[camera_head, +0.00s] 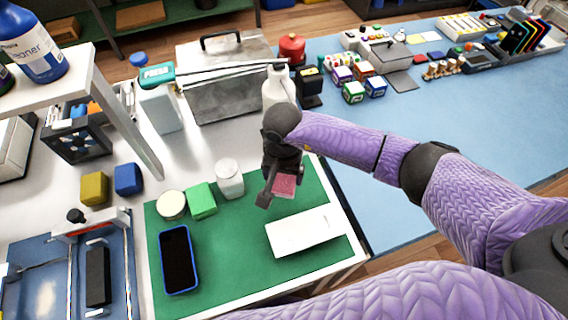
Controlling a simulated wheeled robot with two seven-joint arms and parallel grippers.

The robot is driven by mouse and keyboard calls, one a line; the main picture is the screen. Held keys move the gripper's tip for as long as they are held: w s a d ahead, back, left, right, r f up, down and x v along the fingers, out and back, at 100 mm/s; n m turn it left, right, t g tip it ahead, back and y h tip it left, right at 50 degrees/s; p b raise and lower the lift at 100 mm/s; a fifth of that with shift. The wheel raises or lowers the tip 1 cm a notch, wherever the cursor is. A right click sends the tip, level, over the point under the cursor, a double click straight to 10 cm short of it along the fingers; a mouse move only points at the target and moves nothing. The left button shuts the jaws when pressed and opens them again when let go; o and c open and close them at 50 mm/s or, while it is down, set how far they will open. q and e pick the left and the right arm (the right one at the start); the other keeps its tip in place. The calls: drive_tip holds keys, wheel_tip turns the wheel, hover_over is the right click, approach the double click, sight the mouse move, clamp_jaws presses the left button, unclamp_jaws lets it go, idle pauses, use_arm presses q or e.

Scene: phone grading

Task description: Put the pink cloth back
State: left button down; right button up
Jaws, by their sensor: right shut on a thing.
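The pink cloth (285,184) is a small, folded-looking pink piece. My right gripper (276,190) is shut on it and holds it over the green mat (219,262), behind a white box (305,232). I cannot tell how high above the mat the cloth is. Part of the cloth is hidden by the dark fingers. My left gripper is not in view.
A blue-edged phone (179,260) lies on the mat. A green block (201,200), a round pale tin (171,205) and a clear jar (229,178) stand along its back. Yellow (94,188) and blue (128,179) blocks sit left. A white bottle (277,88) stands behind my gripper.

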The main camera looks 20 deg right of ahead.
sight(283, 199)
wheel_tip(283, 199, down, 8)
drive_tip(key=b, duration=0.6)
drive_tip(key=shift+f, duration=0.15)
drive_tip(key=o, duration=1)
drive_tip(key=shift+c, duration=0.2)
wheel_tip(283, 199, up, 10)
drive_tip(key=p, duration=0.2)
drive_tip(key=shift+f+p, duration=0.2)
drive_tip(key=shift+p, duration=0.15)
drive_tip(key=shift+s+r, duration=0.1)
drive_tip(key=shift+r, duration=0.2)
